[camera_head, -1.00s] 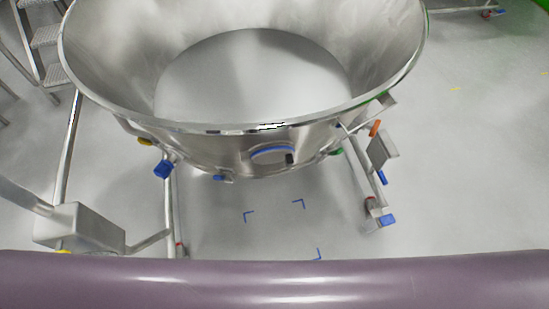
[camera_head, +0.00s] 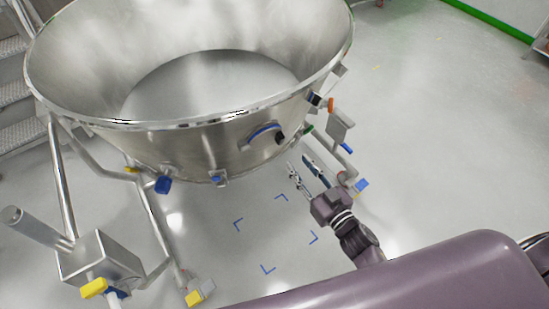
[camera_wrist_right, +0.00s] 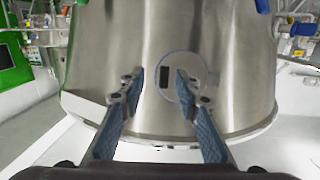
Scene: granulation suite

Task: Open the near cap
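The steel bowl-shaped vessel (camera_head: 195,145) fills the upper left of the head view. On its outer wall is a round cap (camera_head: 262,136) with a blue upper edge and a black piece (camera_head: 280,138) at its right. In the right wrist view the round cap (camera_wrist_right: 173,87) is seen nearly face-on, partly behind the right fingertip. My right gripper (camera_head: 298,163) is open and empty, below and to the right of the cap in the head view. In the wrist view its fingertips (camera_wrist_right: 160,76) point at the wall, spread around the cap's left part; contact cannot be told. My left gripper is not in view.
Blue fittings (camera_head: 163,184) and a black fitting (camera_head: 313,98) stick out from the vessel's underside and side. A steel box on a frame (camera_head: 98,258) stands at lower left. Steps (camera_head: 14,90) are at the far left. The floor at right is clear.

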